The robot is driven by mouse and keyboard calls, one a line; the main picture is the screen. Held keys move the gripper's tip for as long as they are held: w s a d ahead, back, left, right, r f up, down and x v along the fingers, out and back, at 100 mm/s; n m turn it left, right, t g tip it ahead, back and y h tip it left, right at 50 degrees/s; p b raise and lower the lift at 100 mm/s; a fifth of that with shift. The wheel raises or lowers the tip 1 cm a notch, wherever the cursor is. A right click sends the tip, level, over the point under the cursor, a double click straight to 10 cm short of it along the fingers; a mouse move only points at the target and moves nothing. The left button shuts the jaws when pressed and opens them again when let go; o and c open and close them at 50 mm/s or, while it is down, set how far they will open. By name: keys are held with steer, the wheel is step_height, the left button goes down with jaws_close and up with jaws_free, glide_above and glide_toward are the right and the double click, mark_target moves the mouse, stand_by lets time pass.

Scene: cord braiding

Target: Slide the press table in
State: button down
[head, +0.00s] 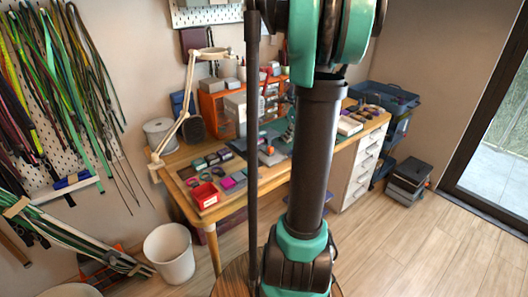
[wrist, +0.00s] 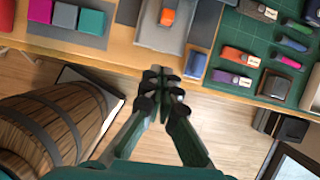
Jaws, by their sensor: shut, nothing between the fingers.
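A small grey press (head: 270,152) with an orange part stands on the wooden workbench (head: 228,182). In the wrist view, a grey plate (wrist: 158,38), which looks like the press table, reaches the bench's front edge with an orange block (wrist: 168,12) on it. My gripper (wrist: 163,78) is shut and empty. In the picture it lies just below the plate's front edge, over the floor; I cannot tell whether it touches. The upper part of the press is outside the wrist view. My arm hides part of the bench in the head view, and my gripper cannot be made out there.
Left of the plate are magenta and teal blocks (wrist: 92,22); right of it, a green mat (wrist: 258,45) holds several small tools. A wooden barrel (wrist: 50,125) stands at lower left. A white bin (head: 170,253) and drawers (head: 362,172) flank the bench.

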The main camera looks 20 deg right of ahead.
mark_target(266, 150)
steer(key=shift+m, duration=0.3)
steer(key=x, duration=0.9)
steer(key=shift+s+f, duration=0.1)
steer(key=shift+f, duration=0.2)
steer(key=w, duration=0.1)
steer(key=w+a, duration=0.1)
steer(key=shift+w+f, duration=0.2)
steer(key=shift+w, duration=0.2)
steer(key=shift+w+a, duration=0.25)
steer(key=shift+w, duration=0.25)
steer(key=shift+w, duration=0.1)
steer(key=w, duration=0.2)
steer(key=w+a, duration=0.1)
steer(key=w, duration=0.1)
steer(key=shift+a, duration=0.25)
